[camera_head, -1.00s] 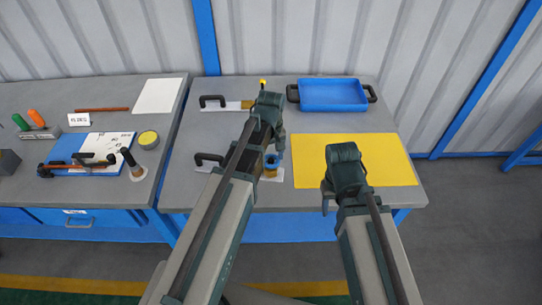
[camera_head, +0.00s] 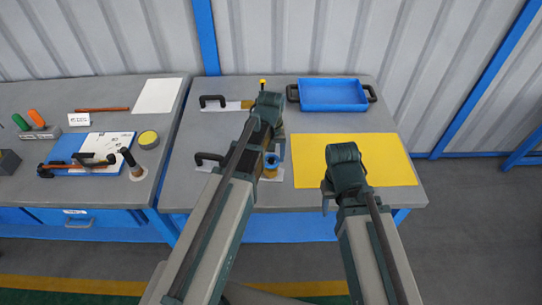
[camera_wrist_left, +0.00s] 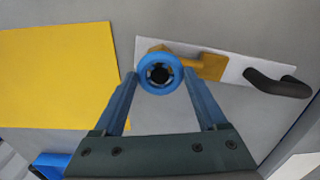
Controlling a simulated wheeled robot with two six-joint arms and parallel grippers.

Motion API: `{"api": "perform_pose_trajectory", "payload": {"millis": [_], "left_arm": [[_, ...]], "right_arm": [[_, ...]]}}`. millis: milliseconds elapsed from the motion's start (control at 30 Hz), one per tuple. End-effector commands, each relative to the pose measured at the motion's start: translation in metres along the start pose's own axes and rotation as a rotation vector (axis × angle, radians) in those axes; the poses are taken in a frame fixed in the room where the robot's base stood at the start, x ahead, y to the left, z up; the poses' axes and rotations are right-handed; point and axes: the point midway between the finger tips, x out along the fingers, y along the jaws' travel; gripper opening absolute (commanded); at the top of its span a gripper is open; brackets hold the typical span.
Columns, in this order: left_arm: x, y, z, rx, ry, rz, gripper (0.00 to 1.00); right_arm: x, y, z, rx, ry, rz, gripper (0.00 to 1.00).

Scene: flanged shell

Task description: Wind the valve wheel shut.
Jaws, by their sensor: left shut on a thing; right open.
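The valve wheel (camera_wrist_left: 160,73) is a blue ring with a dark centre, on a brass-coloured valve body (camera_wrist_left: 205,66) fixed to a white plate (camera_wrist_left: 236,70). A black handle (camera_wrist_left: 277,84) stands on the same plate. In the head view the wheel (camera_head: 271,161) shows beside my left wrist, near the middle of the right-hand table. My left gripper (camera_wrist_left: 160,77) is shut on the wheel, one finger on each side of its rim. My right gripper (camera_head: 327,199) is open and empty above the yellow mat's front-left part; its fingers are mostly hidden.
A yellow mat (camera_head: 390,150) covers the right of the table. A blue tray (camera_head: 333,95) stands behind it. A second plate with a black handle (camera_head: 212,101) lies at the back left.

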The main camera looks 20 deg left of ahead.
Motion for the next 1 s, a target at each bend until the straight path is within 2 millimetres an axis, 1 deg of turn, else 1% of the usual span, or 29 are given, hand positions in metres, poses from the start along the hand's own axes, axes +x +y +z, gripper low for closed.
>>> {"api": "perform_pose_trajectory", "payload": {"millis": [133,167,200,267,300,667,867,1000], "left_arm": [[0.0,0.0,0.0,0.001,0.0,0.0,0.19],[0.0,0.0,0.0,0.001,0.0,0.0,0.78],[0.0,0.0,0.0,0.001,0.0,0.0,0.85],[0.0,0.0,0.0,0.0,0.0,0.0,0.96],[0.0,0.0,0.0,0.0,0.0,0.0,1.0],[-0.004,0.0,0.0,-0.001,0.0,0.0,1.0],[-0.018,0.0,0.0,-0.001,0.0,0.0,1.0],[-0.036,0.0,0.0,-0.001,0.0,0.0,1.0]], "right_arm": [[0.0,0.0,0.0,0.0,0.0,0.0,0.5],[0.0,0.0,0.0,0.0,0.0,0.0,0.5],[0.0,0.0,0.0,0.0,0.0,0.0,0.5],[0.0,0.0,0.0,0.0,0.0,0.0,0.5],[0.0,0.0,0.0,0.0,0.0,0.0,0.5],[-0.004,0.0,0.0,0.0,0.0,0.0,0.5],[-0.018,0.002,0.001,0.0,0.0,0.0,0.5],[-0.036,0.003,0.002,0.0,0.0,0.0,0.5]]}}
